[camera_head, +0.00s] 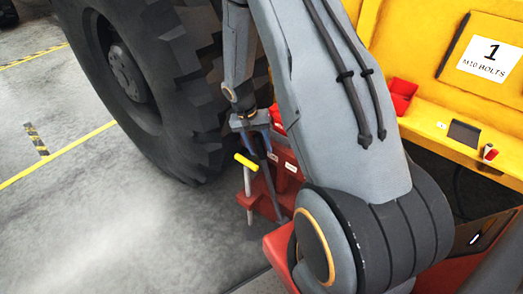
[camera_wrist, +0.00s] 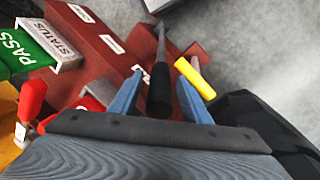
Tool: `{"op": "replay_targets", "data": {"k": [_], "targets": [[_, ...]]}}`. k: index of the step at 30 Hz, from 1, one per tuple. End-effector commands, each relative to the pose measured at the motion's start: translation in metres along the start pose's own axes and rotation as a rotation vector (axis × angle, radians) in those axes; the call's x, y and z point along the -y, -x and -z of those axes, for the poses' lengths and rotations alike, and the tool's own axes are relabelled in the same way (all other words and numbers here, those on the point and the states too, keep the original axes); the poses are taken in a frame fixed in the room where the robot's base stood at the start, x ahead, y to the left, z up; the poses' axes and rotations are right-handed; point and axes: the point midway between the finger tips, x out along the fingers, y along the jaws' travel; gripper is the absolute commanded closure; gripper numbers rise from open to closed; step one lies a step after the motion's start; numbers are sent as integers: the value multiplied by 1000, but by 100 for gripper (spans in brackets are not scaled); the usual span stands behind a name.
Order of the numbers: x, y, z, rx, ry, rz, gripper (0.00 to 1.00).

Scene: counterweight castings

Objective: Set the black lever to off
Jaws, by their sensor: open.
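The black lever shows in the wrist view as a black grip (camera_wrist: 159,92) on a dark rod running up the picture from a red base (camera_wrist: 200,55). In the head view its dark rod (camera_head: 272,185) rises, tilted, from the red base (camera_head: 263,204) beside the tyre. My gripper (camera_wrist: 160,78) is open, with one blue finger on each side of the black grip. I cannot tell whether either finger touches it. In the head view my gripper (camera_head: 258,146) points down at the lever's top. The setting of the lever is not readable from its labels.
A yellow-handled lever (camera_head: 246,162) stands close by; in the wrist view its handle (camera_wrist: 194,78) is just beyond my right finger. A red box (camera_wrist: 100,45) with white labels and a green PASS block (camera_wrist: 22,52) lie left. A large tyre (camera_head: 150,80) stands behind.

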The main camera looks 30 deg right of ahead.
Motion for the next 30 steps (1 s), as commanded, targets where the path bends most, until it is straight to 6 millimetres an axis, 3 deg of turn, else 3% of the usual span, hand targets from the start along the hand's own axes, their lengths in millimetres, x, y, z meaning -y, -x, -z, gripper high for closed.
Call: {"op": "replay_targets", "data": {"k": [7,18,26,30], "targets": [[0,-23,0,1,0,0,57],[0,-28,0,0,1,1,57],[0,-28,0,0,1,1,100],[0,-28,0,0,1,1,100]]}}
